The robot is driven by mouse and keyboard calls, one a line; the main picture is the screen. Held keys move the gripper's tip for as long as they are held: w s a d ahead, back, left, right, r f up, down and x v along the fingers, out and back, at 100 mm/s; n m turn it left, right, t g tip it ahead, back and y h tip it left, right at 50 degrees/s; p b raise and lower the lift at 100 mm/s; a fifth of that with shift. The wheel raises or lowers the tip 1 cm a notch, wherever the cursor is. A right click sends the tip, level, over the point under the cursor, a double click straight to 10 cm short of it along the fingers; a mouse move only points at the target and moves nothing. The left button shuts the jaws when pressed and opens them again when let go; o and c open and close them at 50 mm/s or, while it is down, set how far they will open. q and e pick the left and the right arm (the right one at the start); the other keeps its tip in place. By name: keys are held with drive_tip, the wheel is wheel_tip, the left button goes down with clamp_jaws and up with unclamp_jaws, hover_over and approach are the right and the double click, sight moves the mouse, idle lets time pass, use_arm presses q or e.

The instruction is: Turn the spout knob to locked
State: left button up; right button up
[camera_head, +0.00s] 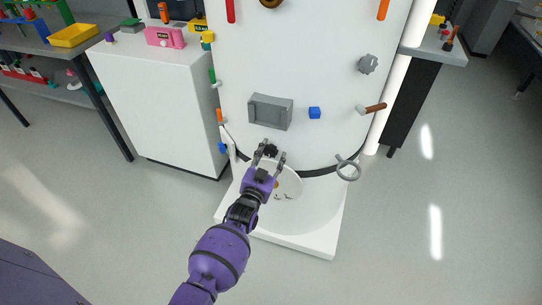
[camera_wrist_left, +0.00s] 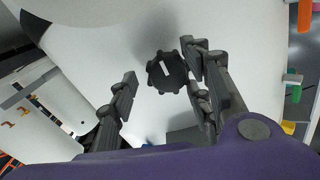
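A black scalloped knob with a white pointer mark (camera_wrist_left: 166,72) is on the white tank's lower front. The pointer slants in the left wrist view. In the head view the knob (camera_head: 270,149) shows small and dark between the fingertips. My left gripper (camera_head: 269,158) is open, one finger on each side of the knob. In the left wrist view its fingers (camera_wrist_left: 162,92) stand apart; the right finger is close to the knob's edge, and I cannot tell whether it touches. No locked marking can be read. My right gripper is not in view.
The white tank (camera_head: 325,40) carries a grey box (camera_head: 270,111), a blue block (camera_head: 315,113), a grey scalloped knob (camera_head: 368,64), a brown-handled lever (camera_head: 371,108) and a grey ring (camera_head: 347,168). A white basin (camera_head: 308,228) lies below. A white cabinet (camera_head: 155,100) stands left. Floor at right is clear.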

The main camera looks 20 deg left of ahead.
use_arm(q)
drive_tip(key=shift+s+a, duration=0.1)
drive_tip(key=shift+s, duration=0.35)
drive_tip(key=s, duration=1.1)
drive_tip(key=shift+a, duration=0.15)
drive_tip(key=s+f+n+g+p, duration=0.1)
drive_tip(key=s+g+p, duration=0.3)
drive_tip(key=s, duration=1.4)
drive_tip(key=s+f+n+g+p, duration=0.1)
drive_tip(key=s+f+g+p, duration=0.2)
drive_tip(key=s, duration=1.5)
drive_tip(key=shift+s+a+f+n+g+p, duration=0.15)
drive_tip(key=shift+a+f+n+g+p, duration=0.15)
drive_tip(key=shift+g+p, duration=0.65)
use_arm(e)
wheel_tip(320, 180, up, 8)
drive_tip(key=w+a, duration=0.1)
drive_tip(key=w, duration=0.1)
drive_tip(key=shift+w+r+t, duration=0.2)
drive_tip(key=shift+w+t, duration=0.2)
